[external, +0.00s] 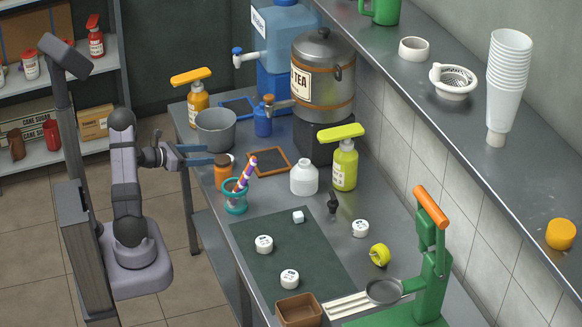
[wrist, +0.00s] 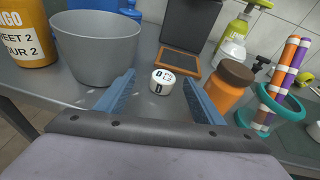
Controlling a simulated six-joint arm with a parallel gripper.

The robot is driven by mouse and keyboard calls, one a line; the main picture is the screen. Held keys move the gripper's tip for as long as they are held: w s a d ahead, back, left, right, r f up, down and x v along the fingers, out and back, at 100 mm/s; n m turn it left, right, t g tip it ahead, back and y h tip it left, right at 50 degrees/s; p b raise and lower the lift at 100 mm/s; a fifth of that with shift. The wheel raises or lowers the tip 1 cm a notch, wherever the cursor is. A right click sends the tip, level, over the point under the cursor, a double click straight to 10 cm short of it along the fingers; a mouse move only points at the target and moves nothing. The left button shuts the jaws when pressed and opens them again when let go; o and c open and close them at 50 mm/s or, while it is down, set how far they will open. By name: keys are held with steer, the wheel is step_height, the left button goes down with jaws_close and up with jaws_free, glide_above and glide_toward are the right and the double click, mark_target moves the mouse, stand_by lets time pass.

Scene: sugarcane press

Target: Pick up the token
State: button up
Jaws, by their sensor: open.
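A white round token (wrist: 163,82) with a black D on its side stands on the grey metal table in the wrist view. It lies ahead of and between the two blue fingers of my gripper (wrist: 160,98); the fingers are open and do not appear to touch it. In the external view my gripper (external: 210,155) reaches in over the table's left edge, by the orange bottle (external: 222,178). Similar white tokens lie elsewhere: one (external: 264,244) and another (external: 289,279) on the dark mat, and one (external: 360,228) right of the mat.
A grey pot (wrist: 95,50) stands close left of the fingers. The brown-capped orange bottle (wrist: 226,90) stands close right, with a teal pen holder (wrist: 268,110) beyond. A wood-framed slate (wrist: 180,63) lies behind the token. A tea urn (external: 323,80) stands farther back.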

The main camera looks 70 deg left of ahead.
mark_target(201, 171)
steer(key=f+b, duration=0.1)
steer(key=f+m+h+b, duration=0.1)
steer(key=f, duration=0.1)
steer(key=shift+s+a+t, duration=0.1)
steer(key=shift+s+t, duration=0.3)
steer(key=shift+s+f+m+t+h+b, duration=0.15)
steer(key=shift+s+m+t+h+b, duration=0.15)
steer(key=shift+m+b, duration=0.25)
steer(key=shift+w, duration=0.1)
steer(key=shift+w+d+f+p, duration=0.1)
steer(key=shift+w+f+p, duration=0.1)
steer(key=shift+w, duration=1)
steer(key=shift+w+d+f+p, duration=0.15)
steer(key=shift+w+f+p, duration=0.1)
steer(key=shift+w, duration=0.95)
steer(key=shift+w+d+f+p, duration=0.1)
steer(key=shift+w+f+p, duration=0.1)
steer(key=shift+w, duration=1)
steer(key=c, duration=1.1)
